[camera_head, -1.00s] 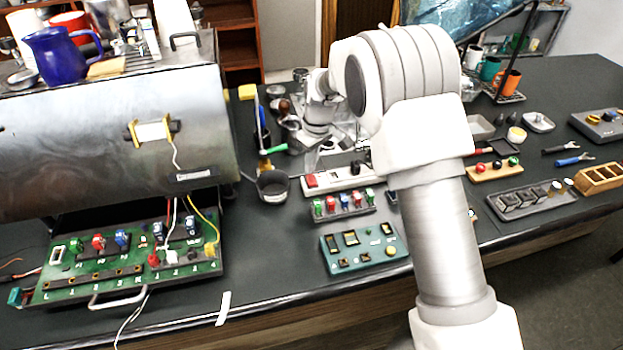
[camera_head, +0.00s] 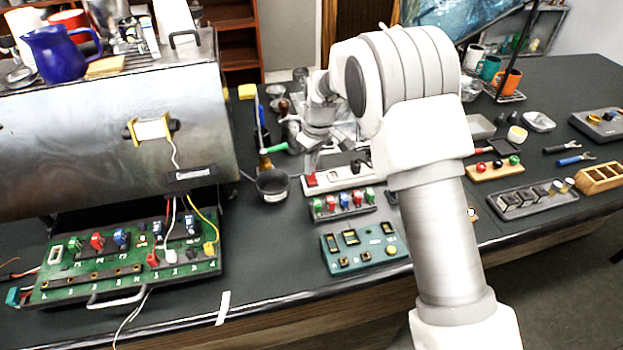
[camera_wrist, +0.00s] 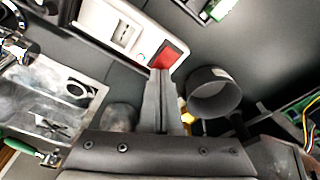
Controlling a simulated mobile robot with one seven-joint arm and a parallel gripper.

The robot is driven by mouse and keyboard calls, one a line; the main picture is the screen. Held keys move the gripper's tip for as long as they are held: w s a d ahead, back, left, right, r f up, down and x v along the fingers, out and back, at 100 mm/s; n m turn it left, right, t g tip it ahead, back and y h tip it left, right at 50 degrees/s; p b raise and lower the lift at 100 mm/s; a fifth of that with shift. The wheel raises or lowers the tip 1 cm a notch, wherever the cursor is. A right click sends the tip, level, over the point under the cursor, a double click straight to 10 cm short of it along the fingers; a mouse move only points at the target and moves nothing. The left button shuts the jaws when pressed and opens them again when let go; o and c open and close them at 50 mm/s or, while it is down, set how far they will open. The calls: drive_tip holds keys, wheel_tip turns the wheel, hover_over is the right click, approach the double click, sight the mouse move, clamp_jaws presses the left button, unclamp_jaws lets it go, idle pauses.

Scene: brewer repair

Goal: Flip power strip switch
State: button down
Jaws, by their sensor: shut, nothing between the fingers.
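The white power strip (camera_head: 342,177) lies on the dark bench, with a red rocker switch (camera_head: 311,180) at its left end. In the wrist view the strip (camera_wrist: 108,22) runs to the upper left and its red switch (camera_wrist: 168,56) is in plain sight. My gripper (camera_wrist: 160,74) is shut and empty, its fingertips at the edge of the red switch in that view. I cannot tell whether they touch it or hover above. In the head view my gripper (camera_head: 309,163) is just behind the switch end of the strip, partly blurred against the clutter.
A dark cup (camera_head: 272,187) stands close left of the strip; it also shows beside my fingers in the wrist view (camera_wrist: 213,92). A rack of coloured switches (camera_head: 344,204) and a teal panel (camera_head: 364,248) lie in front. A metal tray (camera_wrist: 52,98) is at the wrist view's left.

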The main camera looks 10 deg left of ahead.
drive_tip(key=shift+f+b, duration=0.3)
drive_tip(key=shift+f, duration=0.25)
drive_tip(key=shift+r, duration=0.1)
drive_tip(key=shift+r+p, duration=2)
drive_tip(key=shift+r, duration=1.4)
